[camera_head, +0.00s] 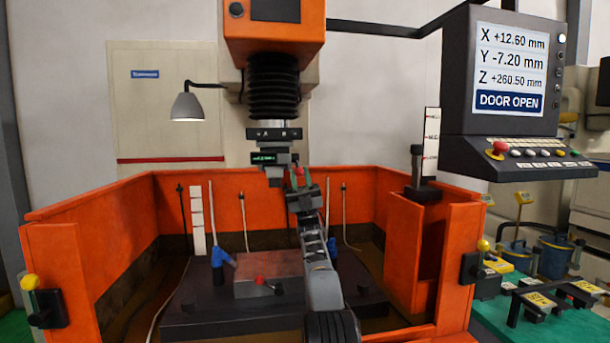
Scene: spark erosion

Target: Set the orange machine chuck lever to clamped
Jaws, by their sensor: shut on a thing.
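The orange machine's head (274,35) hangs over the tank, with a black bellows (274,85) below it. Under the bellows is a dark bar marked A and B (274,134), then the chuck (270,158) with a small green-lit display. The chuck lever (299,170) shows as a small red tip at the chuck's lower right. My gripper (301,181) reaches up from below and is shut on the lever. The fingers hide most of the lever, so I cannot tell its exact angle or whether it stands at A or B.
Orange tank walls (80,200) enclose the dark work table (190,310), which carries a metal block (265,265) and blue nozzles (220,257). A grey lamp (187,106) hangs left of the head. The control screen (510,70) at right reads DOOR OPEN.

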